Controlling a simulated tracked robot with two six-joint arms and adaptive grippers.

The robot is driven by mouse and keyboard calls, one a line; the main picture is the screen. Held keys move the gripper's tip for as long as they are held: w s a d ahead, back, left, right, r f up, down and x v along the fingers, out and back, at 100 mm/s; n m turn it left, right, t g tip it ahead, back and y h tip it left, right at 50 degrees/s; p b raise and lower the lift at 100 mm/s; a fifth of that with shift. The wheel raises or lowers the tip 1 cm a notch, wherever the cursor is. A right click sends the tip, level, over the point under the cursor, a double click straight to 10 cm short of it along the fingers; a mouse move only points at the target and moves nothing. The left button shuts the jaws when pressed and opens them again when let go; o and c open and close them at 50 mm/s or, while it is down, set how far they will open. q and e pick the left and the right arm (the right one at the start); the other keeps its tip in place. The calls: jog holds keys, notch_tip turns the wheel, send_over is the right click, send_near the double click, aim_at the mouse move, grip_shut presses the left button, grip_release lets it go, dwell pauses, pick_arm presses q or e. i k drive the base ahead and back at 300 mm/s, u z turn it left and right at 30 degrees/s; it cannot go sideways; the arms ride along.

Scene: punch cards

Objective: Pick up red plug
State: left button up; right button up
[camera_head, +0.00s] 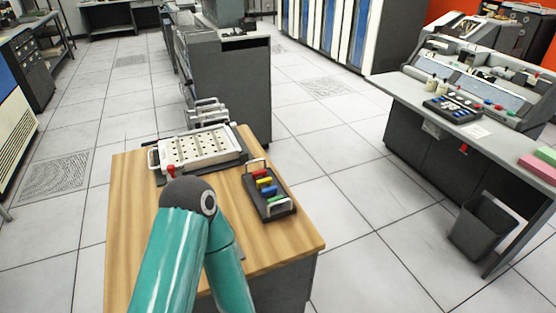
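A red plug (261,174) sits at the far end of a dark rack (283,211) with light handles, on the right side of the wooden table. A row of other coloured plugs, blue (265,182), yellow (269,190) and green (275,201), runs toward the near end. A second small red piece (171,170) shows at the front left corner of a perforated panel; I cannot tell what it is. A teal arm of mine bends over the table, left of the rack. Neither gripper shows.
The light perforated panel (199,148) lies on a dark base at the back of the wooden table (130,218). A grey cabinet stands behind the table. A console desk (480,152) and a dark bin (482,226) stand at the right. The tiled floor between is clear.

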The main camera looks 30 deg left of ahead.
aim_at(263, 172)
jog(key=z, duration=0.45)
jog(key=i, duration=1.65)
jog(key=z, duration=0.1)
